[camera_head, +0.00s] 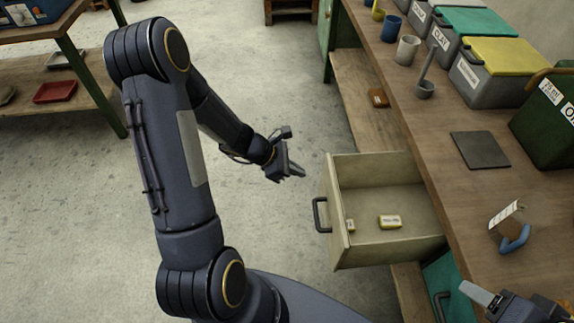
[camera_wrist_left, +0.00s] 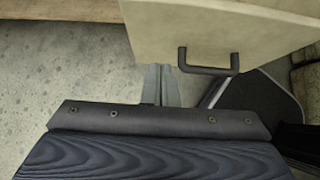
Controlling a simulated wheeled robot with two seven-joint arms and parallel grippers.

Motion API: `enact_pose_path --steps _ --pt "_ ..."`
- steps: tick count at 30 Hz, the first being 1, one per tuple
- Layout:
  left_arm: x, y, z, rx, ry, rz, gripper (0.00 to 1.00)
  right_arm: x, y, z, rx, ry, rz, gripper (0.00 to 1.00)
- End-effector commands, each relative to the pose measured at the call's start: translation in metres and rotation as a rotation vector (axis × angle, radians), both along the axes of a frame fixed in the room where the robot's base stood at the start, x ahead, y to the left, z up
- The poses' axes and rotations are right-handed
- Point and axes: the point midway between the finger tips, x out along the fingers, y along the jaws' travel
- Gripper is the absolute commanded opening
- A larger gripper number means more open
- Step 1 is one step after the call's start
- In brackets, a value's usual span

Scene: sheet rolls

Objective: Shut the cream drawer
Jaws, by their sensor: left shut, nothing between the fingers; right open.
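The cream drawer (camera_head: 340,212) stands pulled out from the wooden workbench, with a dark handle (camera_head: 319,214) on its front. Two small labelled items lie inside it, one of them a yellow and white block (camera_head: 390,222). My left gripper (camera_head: 302,173) is shut and empty, in the air to the left of the drawer front and apart from it. In the left wrist view the shut fingers (camera_wrist_left: 161,86) are near the drawer front (camera_wrist_left: 205,30) and its handle (camera_wrist_left: 208,70). My right gripper (camera_head: 478,295) is at the lower right over the bench; only part of it shows.
The workbench top (camera_head: 440,150) holds grey bins with coloured lids (camera_head: 495,80), cups (camera_head: 407,49), a dark plate (camera_head: 480,150) and a green box (camera_head: 550,125). A teal drawer or door (camera_head: 440,280) is below. A shelf with a red tray (camera_head: 55,92) stands left. The floor between is clear.

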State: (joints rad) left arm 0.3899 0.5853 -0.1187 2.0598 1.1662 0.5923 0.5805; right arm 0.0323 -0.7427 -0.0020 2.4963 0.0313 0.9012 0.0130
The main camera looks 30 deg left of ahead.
Motion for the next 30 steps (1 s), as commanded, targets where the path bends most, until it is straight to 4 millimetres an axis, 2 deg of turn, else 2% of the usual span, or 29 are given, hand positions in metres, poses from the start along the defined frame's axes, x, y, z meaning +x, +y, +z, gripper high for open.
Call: enact_pose_path --steps 1,3,7,12,30 --pt "0.004 -0.007 -0.011 -0.003 0.002 -0.002 0.00 0.000 0.000 -0.005 0.000 0.000 0.000 0.57" --pt "0.009 -0.015 -0.020 -0.002 0.002 -0.003 0.00 0.000 0.000 -0.007 0.000 0.000 0.000 0.57" --pt "0.021 -0.033 -0.017 0.000 -0.001 -0.005 0.00 0.000 0.000 -0.003 0.000 0.000 0.000 0.57" --pt "0.030 -0.045 -0.017 0.001 -0.001 -0.001 0.00 0.000 0.000 -0.002 0.000 0.000 0.000 0.57" --pt "0.036 -0.054 -0.017 0.001 -0.002 -0.004 0.00 0.000 0.000 -0.003 0.000 0.000 0.000 0.57"
